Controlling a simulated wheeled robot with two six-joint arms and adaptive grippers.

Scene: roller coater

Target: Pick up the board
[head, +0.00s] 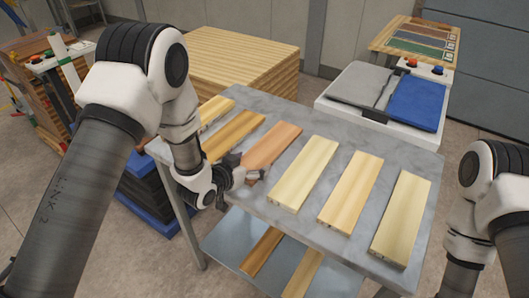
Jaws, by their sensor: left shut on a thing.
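Several wooden boards lie side by side on a grey metal table (238,91). My left gripper (250,176) is at the near end of the reddish-brown board (273,145), the third from the left, and is shut on it. The fingertips are small and partly blend with the board's end. The board looks level and close to the tabletop; I cannot tell whether it is clear of it. A pale board (304,172) lies to its right and a golden-brown board (234,135) to its left. My right arm shows at the right edge, but its gripper is out of view.
Further right lie a yellowish board (351,191) and another pale board (401,218). A lower shelf (231,240) holds more boards. A stack of planks (232,60) stands behind. A white stand with a blue pad (415,104) is at the back right.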

